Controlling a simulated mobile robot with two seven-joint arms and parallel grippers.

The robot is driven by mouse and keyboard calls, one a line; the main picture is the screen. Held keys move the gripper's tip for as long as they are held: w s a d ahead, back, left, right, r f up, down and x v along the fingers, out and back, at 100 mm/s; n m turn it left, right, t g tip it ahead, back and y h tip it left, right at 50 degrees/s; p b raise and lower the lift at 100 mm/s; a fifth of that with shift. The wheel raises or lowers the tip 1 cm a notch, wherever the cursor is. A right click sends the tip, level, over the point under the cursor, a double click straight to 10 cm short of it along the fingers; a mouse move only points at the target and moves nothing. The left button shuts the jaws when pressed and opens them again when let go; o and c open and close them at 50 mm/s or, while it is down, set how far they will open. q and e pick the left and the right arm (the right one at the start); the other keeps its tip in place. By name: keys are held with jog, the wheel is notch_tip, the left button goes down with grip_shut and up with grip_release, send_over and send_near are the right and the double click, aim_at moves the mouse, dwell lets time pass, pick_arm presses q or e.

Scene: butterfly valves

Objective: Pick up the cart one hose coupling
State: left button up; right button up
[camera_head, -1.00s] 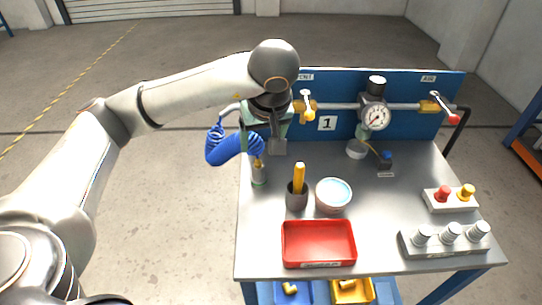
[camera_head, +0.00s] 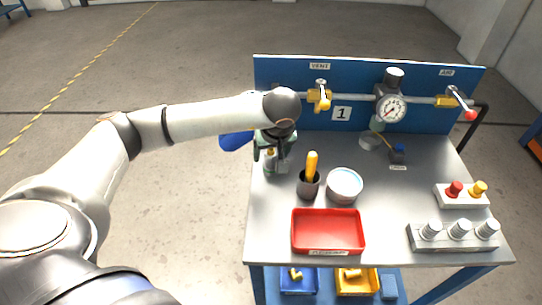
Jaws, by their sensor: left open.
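The cart one hose coupling (camera_head: 269,154) is a small brass-coloured piece, upright on a grey-green cylinder at the left edge of the cart top. The blue coiled hose (camera_head: 236,142) shows left of it, largely hidden behind my left arm. My left gripper (camera_head: 278,162) is open and points down at the coupling. A finger shows just right of the coupling; I cannot tell whether the fingers touch it or stand around it. The wrist hides the coupling's upper part. My right gripper is out of view.
Right of the gripper stand a dark cup (camera_head: 308,187) with a yellow-handled tool and a round pale tub (camera_head: 344,186). A red tray (camera_head: 328,249) lies in front. A blue panel (camera_head: 350,75) with valves and a gauge (camera_head: 391,109) rises behind.

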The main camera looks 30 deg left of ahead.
pick_arm(q)
jog(key=shift+f, duration=0.1)
jog(key=shift+w, duration=0.1)
grip_shut()
dwell(0.5)
